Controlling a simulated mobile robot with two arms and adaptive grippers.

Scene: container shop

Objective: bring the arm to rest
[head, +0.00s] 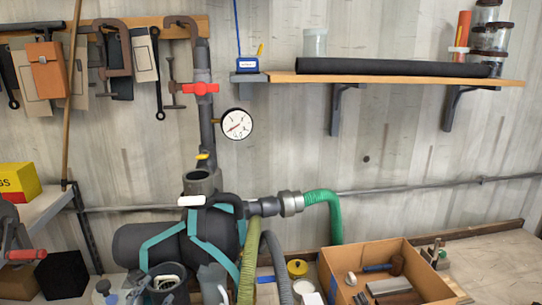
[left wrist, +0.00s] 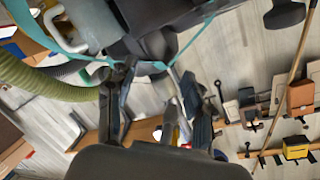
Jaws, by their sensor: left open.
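My left gripper (left wrist: 146,72) shows in the left wrist view, where the picture is upside down. Its two dark fingers stand apart with pale wall planks visible between them, and it holds nothing. A dark body with teal bands (head: 212,228) stands low in the middle of the head view. A teal band also crosses by the fingertips in the left wrist view; I cannot tell whether they touch. In the head view my left gripper is hard to pick out against the dark shapes there. My right gripper does not show.
A vertical pipe with a red valve (head: 200,88) and a gauge (head: 237,123) rises behind. A green hose (head: 322,197) bends down at right. A wooden tray (head: 415,258) holds loose parts. Clamps (head: 118,48) hang at upper left; a shelf (head: 400,80) spans upper right.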

